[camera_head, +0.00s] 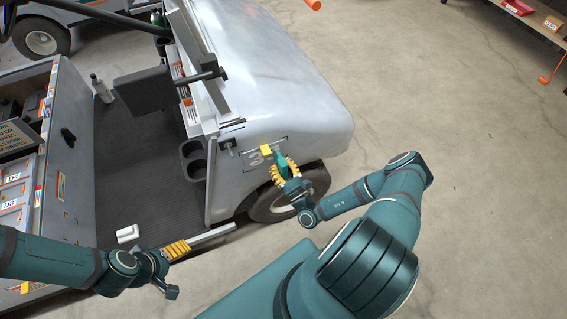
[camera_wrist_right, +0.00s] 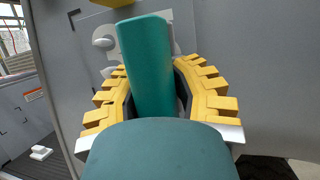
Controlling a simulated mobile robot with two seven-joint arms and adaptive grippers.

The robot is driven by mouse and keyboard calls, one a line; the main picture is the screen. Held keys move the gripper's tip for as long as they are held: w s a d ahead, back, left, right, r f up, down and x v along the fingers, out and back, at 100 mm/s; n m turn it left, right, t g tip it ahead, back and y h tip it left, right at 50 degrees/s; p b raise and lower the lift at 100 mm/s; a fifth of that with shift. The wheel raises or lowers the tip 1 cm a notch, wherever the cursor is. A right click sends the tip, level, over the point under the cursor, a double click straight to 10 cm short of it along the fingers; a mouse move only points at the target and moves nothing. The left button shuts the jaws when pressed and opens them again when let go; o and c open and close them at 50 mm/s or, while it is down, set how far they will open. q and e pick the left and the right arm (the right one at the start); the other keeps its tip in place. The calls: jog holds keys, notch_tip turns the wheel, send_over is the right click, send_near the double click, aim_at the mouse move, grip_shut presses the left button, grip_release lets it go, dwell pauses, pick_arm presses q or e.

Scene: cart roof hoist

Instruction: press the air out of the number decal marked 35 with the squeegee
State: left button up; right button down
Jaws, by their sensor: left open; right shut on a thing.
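The number decal (camera_head: 254,158) is on the grey front panel of the cart, inside a thin dark outline. A digit like a 3 shows in the head view; the rest is covered. My right gripper (camera_head: 284,166) is shut on the teal squeegee (camera_wrist_right: 147,60), in front of the decal. In the right wrist view the squeegee stands between the yellow fingers and hides much of the decal (camera_wrist_right: 108,42). I cannot tell whether its edge touches the decal. A small yellow piece (camera_head: 266,149) shows beside the decal. My left gripper (camera_head: 182,248) is open and empty near the cart's floor edge.
The cart's front wheel (camera_head: 290,200) is below the panel. A white block (camera_head: 128,233) lies on the dark cart floor (camera_head: 150,190). A bottle (camera_head: 102,90) stands farther back. Concrete floor (camera_head: 440,110) is clear at right; a shelf stands at the upper right.

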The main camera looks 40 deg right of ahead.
aim_at(264, 159)
jog(key=shift+w+a, duration=0.15)
jog(key=shift+a, duration=0.45)
jog(key=shift+a, duration=0.1)
jog(key=shift+w+a+p, duration=0.15)
jog(key=shift+w+a, duration=0.1)
jog(key=shift+a, duration=0.35)
jog(key=shift+w+a+p, duration=0.15)
jog(key=shift+w+a, duration=0.05)
jog(key=shift+a, duration=0.4)
jog(key=shift+a, duration=0.1)
jog(key=shift+w+a+p, duration=0.1)
jog(key=shift+w+a, duration=0.15)
jog(key=shift+a, duration=0.6)
jog(key=shift+w+a+p, duration=0.15)
jog(key=shift+w+a, duration=0.05)
jog(key=shift+a, duration=0.7)
jog(key=shift+w+a+p, duration=0.1)
jog(key=shift+w+a, duration=0.15)
jog(key=shift+a, duration=0.6)
jog(key=shift+s+d, duration=0.2)
jog(key=shift+d, duration=1.1)
jog(key=shift+s+d, duration=0.2)
jog(key=shift+d, duration=1.1)
jog(key=shift+s+d, duration=0.1)
jog(key=shift+d, duration=0.2)
jog(key=shift+d, duration=0.1)
jog(key=shift+s+d, duration=0.2)
jog(key=shift+d, duration=0.4)
jog(key=shift+s+d, duration=0.2)
jog(key=shift+d, duration=0.4)
